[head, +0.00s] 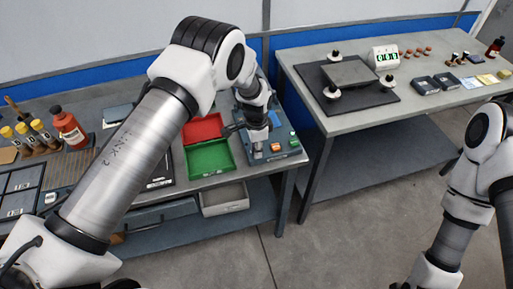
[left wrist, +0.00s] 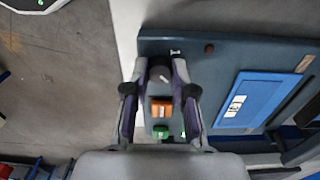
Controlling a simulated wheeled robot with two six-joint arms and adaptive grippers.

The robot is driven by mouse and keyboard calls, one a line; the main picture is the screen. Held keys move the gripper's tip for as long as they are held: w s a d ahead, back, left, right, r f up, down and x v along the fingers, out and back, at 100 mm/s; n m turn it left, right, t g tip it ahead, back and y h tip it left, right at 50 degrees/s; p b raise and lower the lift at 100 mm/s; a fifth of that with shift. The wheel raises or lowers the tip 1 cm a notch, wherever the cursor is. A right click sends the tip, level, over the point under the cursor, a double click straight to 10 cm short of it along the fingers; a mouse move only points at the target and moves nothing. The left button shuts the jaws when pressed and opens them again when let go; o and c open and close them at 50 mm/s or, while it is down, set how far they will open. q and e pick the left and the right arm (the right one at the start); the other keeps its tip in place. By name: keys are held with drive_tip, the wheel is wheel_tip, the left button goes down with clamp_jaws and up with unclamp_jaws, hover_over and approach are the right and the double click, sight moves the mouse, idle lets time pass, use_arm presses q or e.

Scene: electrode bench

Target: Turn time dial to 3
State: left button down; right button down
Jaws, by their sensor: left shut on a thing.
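The time dial (left wrist: 160,74) is a small round grey knob with a light pointer mark, near one edge of a dark blue-grey device (left wrist: 200,50) in the left wrist view. My left gripper (left wrist: 159,66) has its two fingers shut on the dial from both sides. In the head view my left gripper (head: 258,141) points down at the device (head: 270,156) and hides the dial. An orange button (left wrist: 161,108) and a green button (left wrist: 160,131) lie in line with the dial, between the fingers. The dial's numbers are too small to read.
A blue panel (left wrist: 246,102) with a small white label is on the device. A red tray (head: 203,129) and a green tray (head: 210,160) lie beside it in the head view. A second table (head: 330,124) stands to the right across a floor gap.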

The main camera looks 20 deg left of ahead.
use_arm(q)
drive_tip(key=c, duration=0.9)
unclamp_jaws()
drive_tip(key=shift+c, duration=0.2)
wheel_tip(320, 180, up, 12)
